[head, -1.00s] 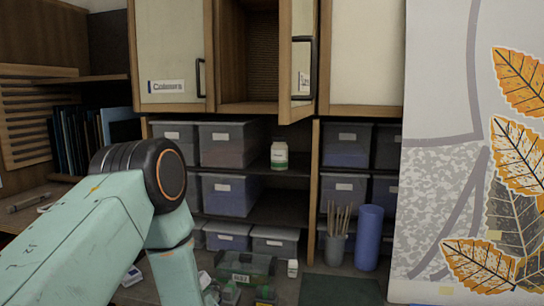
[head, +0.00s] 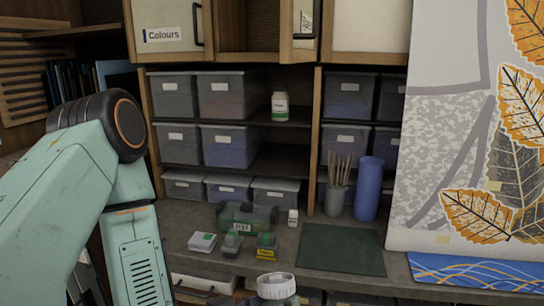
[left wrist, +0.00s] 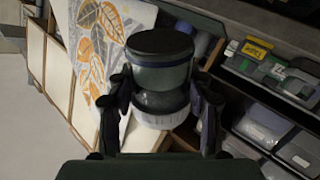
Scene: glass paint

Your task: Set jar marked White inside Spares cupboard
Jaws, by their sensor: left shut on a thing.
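My left gripper (left wrist: 164,98) is shut on a jar (left wrist: 160,76) in the left wrist view, with a finger on each side of it. The jar has a dark round end, a clear and grey body and a white ribbed end. A white-topped round thing (head: 276,284), apparently this jar, shows at the bottom edge of the head view. No name on it is readable. The cupboard (head: 250,32) at the top middle is open, its door (head: 303,30) swung out. That door's label is seen edge-on and unreadable. My right gripper is out of view.
A closed cupboard marked Colours (head: 163,34) is at upper left. A white-lidded jar (head: 280,106) stands on the shelf below, beside grey bins (head: 228,95). The bench holds small paint items (head: 203,242), a brush pot (head: 334,200), a blue cylinder (head: 369,190) and a clear green mat (head: 341,249).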

